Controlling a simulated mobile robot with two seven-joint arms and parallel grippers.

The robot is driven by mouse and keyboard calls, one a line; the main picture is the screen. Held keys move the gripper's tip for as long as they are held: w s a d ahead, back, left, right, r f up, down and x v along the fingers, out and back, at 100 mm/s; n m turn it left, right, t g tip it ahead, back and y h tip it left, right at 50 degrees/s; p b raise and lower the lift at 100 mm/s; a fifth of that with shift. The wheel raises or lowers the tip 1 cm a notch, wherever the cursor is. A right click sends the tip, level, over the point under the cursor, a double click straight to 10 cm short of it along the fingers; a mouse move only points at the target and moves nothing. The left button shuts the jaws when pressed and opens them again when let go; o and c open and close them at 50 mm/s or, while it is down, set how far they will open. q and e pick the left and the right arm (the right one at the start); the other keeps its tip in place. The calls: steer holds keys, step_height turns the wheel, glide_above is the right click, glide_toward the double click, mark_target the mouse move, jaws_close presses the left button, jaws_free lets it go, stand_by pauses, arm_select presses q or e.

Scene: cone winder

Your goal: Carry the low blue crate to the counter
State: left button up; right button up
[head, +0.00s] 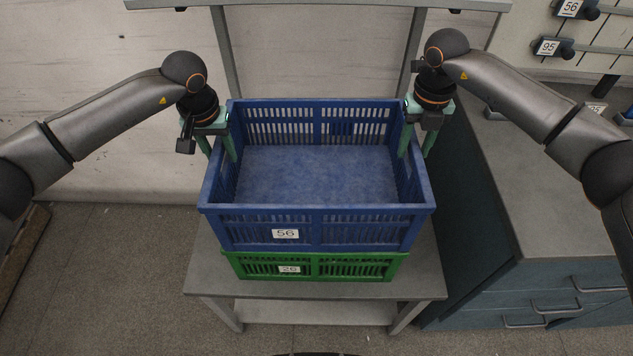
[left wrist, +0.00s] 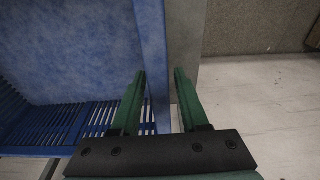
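The blue crate (head: 318,226), labelled 56, is empty and sits upright on a green crate (head: 340,268). My left gripper (head: 220,156) is at the crate's left side wall with its fingers pointing down. In the left wrist view, the open fingers of my left gripper (left wrist: 158,95) stand one on each side of the blue wall (left wrist: 154,50), with a gap on the outer side. My right gripper (head: 415,153) is at the right side wall, its fingers apart, one inside and one outside. The counter (head: 545,195) with a grey top is at the right.
The stacked crates rest on a grey table (head: 300,291) with a lower shelf and a frame behind. The counter's drawers (head: 550,303) have protruding handles close to the table's right side. A board with numbered tags stands behind the counter. The floor at the left is mostly clear.

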arm_select(q)
jaws_close()
arm_select(e)
jaws_close()
arm_select(q)
steer(key=shift+w+r, duration=0.1)
arm_select(e)
steer(key=shift+r, duration=0.1)
stand_by(0.7)
